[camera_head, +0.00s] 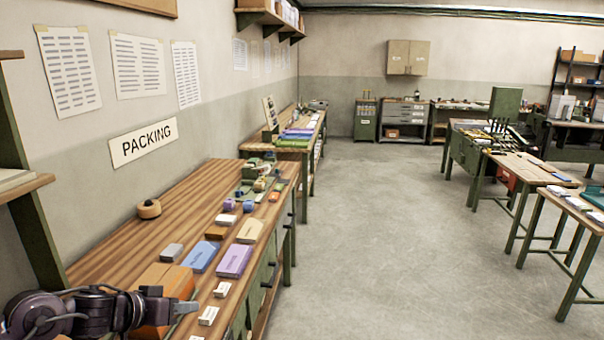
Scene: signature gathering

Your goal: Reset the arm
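My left arm comes in at the bottom left of the head view, dark and cabled, reaching right over the near end of the wooden packing bench (125,235). Its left gripper (187,309) is at the bench's near edge, beside an orange-brown box (168,280). It is small and seen from the side, so I cannot tell whether its fingers are open or shut. I see nothing clearly held in it. My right arm and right gripper are not in view.
On the bench lie a blue packet (200,256), a purple packet (235,260), a tape roll (149,209) and small boxes. A green shelf post (30,220) stands at left. Open concrete floor (390,240) lies right of the bench. Tables (525,168) stand farther right.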

